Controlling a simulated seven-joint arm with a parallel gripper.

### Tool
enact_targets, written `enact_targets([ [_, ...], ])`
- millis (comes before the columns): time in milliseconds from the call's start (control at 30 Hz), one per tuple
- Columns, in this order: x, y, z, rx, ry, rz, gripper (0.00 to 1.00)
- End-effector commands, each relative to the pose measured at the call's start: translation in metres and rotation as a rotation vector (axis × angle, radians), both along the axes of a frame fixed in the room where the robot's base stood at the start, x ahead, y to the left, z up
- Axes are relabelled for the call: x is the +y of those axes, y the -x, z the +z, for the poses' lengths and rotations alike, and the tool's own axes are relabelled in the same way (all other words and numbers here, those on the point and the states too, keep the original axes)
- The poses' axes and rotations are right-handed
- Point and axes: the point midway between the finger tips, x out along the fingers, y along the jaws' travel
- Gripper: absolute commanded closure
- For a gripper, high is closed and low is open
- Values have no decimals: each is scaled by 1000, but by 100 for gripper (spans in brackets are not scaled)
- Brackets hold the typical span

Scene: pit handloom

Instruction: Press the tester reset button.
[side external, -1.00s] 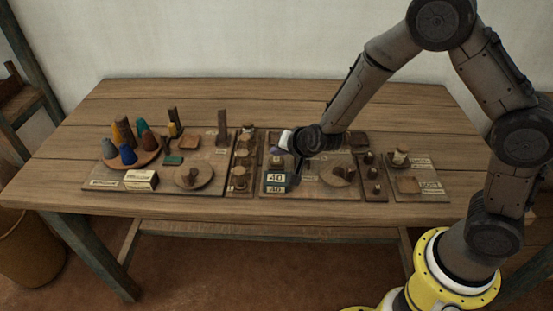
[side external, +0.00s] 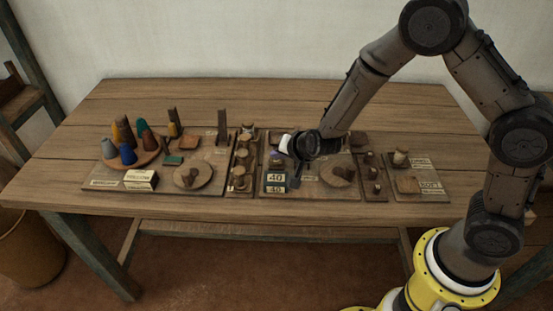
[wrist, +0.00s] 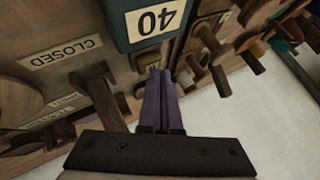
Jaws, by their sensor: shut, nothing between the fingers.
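The tester is a dark teal box marked 40 (side external: 275,179) on the middle board. In the wrist view the tester (wrist: 127,38) is at the top centre, with its 40 upside down.
A CLOSED label (wrist: 62,53) and a brown post (wrist: 98,92) lie left of the fingers in the wrist view. A round wooden disc (side external: 326,172) is right of the gripper. A row of wooden knobs (side external: 238,180) stands left of the tester. The front table edge is clear.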

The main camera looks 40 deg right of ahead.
Motion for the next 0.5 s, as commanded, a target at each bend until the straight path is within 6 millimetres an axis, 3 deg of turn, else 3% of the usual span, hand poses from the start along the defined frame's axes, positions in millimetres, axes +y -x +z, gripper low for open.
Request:
enact_targets([
  [500, 0, 0, -6, 0, 0, 0, 100],
])
